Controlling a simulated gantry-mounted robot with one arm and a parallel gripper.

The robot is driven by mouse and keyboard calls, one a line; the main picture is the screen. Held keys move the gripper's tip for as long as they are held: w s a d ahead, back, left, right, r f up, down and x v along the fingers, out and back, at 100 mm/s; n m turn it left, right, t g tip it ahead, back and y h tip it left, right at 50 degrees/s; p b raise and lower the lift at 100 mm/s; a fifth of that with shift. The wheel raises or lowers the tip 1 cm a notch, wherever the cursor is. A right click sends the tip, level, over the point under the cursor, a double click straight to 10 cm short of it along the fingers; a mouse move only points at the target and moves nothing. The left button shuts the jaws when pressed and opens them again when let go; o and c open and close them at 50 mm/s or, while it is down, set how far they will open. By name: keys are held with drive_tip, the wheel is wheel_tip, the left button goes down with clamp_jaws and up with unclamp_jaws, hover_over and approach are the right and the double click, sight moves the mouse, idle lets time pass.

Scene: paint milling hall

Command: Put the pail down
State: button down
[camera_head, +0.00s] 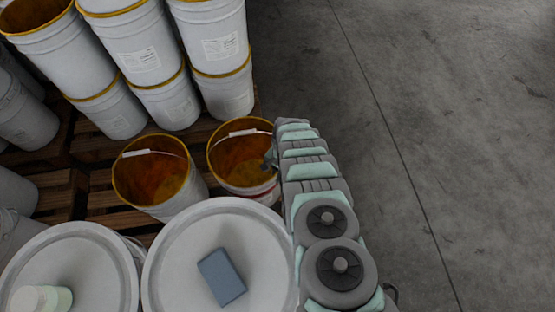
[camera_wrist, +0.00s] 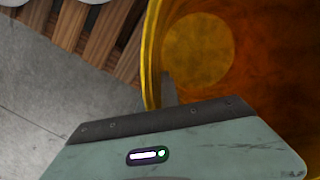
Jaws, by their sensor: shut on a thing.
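The pail (camera_head: 224,172) is white with a yellow-orange rim and an amber-stained inside, and it is open at the top. Its wire handle with a white grip lies across the far side of the mouth. My gripper (camera_head: 270,160) is shut on the right side of its rim. In the wrist view, a finger of my gripper (camera_wrist: 168,90) is at the rim, and the inside of the pail (camera_wrist: 270,60) fills the right half. The pail looks upright. Its base is hidden behind a lidded pail, so I cannot tell whether it touches the pallet.
A similar open pail (camera_head: 160,200) stands just left on the wooden pallet (camera_head: 58,190). Stacked white pails (camera_head: 140,55) stand behind. Lidded pails in front carry a blue block (camera_head: 222,277) and a pale cylinder (camera_head: 42,299). The concrete floor (camera_head: 440,110) to the right is clear.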

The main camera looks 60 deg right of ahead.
drive_tip(key=c, duration=1.6)
unclamp_jaws()
drive_tip(key=r+p, duration=0.1)
drive_tip(key=r, duration=0.3)
drive_tip(key=d+r+p, duration=0.1)
drive_tip(key=r, duration=0.3)
drive_tip(key=r+p, duration=0.2)
drive_tip(key=r, duration=0.2)
drive_tip(key=shift+s+d, duration=0.15)
drive_tip(key=shift+d, duration=0.25)
